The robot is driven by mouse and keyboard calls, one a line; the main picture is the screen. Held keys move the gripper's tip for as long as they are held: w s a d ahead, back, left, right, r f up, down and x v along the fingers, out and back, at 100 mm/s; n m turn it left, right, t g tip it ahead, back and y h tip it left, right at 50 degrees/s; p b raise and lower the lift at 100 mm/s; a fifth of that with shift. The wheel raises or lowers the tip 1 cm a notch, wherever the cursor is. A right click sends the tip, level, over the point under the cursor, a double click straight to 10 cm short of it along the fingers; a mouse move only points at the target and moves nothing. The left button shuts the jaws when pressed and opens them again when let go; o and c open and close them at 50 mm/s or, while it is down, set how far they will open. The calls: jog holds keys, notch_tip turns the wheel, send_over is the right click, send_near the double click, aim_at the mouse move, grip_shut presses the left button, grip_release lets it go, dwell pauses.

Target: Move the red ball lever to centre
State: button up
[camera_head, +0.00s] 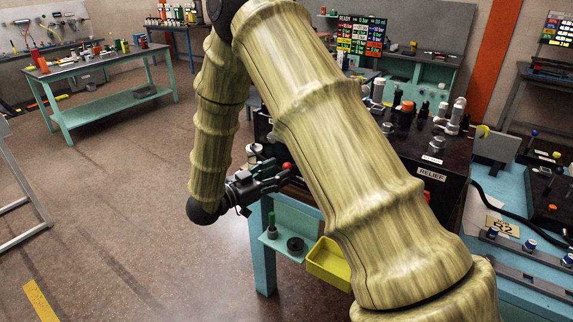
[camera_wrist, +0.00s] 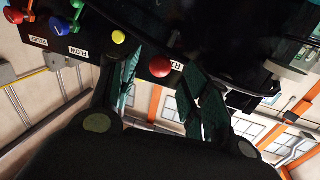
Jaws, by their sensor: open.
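The red ball (camera_head: 287,166) of the lever shows in the head view at the left end of the dark valve bench, just beyond my gripper (camera_head: 268,182). In the wrist view the red ball (camera_wrist: 160,67) appears between the two spread fingers of my gripper (camera_wrist: 161,80). The fingers are open, with a visible gap on either side of the ball, and I see no contact. A label partly reading R is next to this ball. The lever's stem is hidden behind the ball, so its position cannot be told.
In the head view, a yellow bin (camera_head: 328,262) hangs below the bench. Open floor lies to the left.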

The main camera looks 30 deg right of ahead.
aim_at(284, 169)
jog(key=shift+w+d+p, duration=0.15)
jog(key=shift+d+p, duration=0.2)
jog(key=shift+d, duration=0.85)
jog(key=shift+w+d+p, duration=0.15)
jog(key=shift+d+p, duration=0.2)
jog(key=shift+d, duration=0.8)
jog(key=shift+c, duration=0.3)
grip_shut()
